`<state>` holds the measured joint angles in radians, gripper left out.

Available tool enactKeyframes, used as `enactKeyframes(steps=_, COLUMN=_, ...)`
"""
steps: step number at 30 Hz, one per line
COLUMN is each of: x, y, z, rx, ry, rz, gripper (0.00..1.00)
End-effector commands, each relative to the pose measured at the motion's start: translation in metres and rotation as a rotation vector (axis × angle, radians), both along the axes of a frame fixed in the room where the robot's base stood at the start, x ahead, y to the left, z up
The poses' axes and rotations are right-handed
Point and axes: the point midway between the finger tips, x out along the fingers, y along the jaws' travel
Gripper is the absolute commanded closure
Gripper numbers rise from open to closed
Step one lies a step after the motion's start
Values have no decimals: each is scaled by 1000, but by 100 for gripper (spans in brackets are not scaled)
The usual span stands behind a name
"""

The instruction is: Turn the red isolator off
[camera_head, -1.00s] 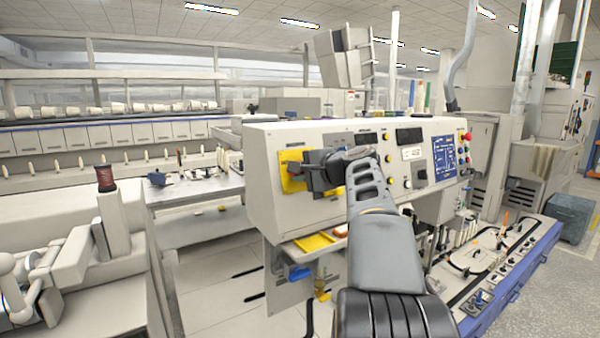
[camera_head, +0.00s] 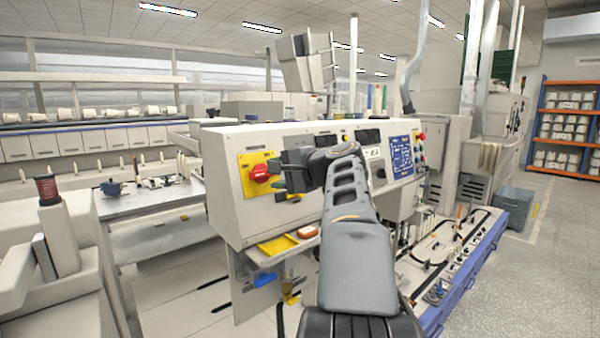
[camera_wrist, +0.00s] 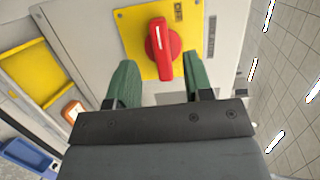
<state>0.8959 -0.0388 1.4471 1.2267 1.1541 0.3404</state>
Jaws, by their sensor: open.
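The red isolator (camera_head: 262,173) is a rotary knob on a yellow plate (camera_head: 246,160) at the left of the pale machine panel. In the wrist view the red knob (camera_wrist: 158,50) has a white line on its handle and sits between and beyond the green fingertips. My gripper (camera_wrist: 155,82) is open with nothing between its jaws. In the head view my gripper (camera_head: 279,174) is just right of the knob and hides part of the yellow plate.
A yellow tray (camera_head: 278,245) and a blue bin (camera_head: 264,279) are below the panel. More buttons and a blue diagram plate (camera_head: 401,156) are to the right on the panel. A bobbin with dark red thread (camera_head: 48,190) stands at the left.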

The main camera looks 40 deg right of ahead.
Motion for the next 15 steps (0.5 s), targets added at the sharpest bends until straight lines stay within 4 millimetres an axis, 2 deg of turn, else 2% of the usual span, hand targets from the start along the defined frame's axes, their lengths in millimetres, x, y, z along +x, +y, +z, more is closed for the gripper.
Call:
enactKeyframes(steps=1, x=-11, y=-3, z=3, rx=-1, ry=-2, rz=-5, gripper=53)
enactKeyframes(steps=6, x=-41, y=-9, z=10, rx=-1, ry=-2, rz=-4, gripper=53)
enactKeyframes(steps=15, x=-72, y=-14, z=18, rx=0, ry=-1, rz=0, gripper=53)
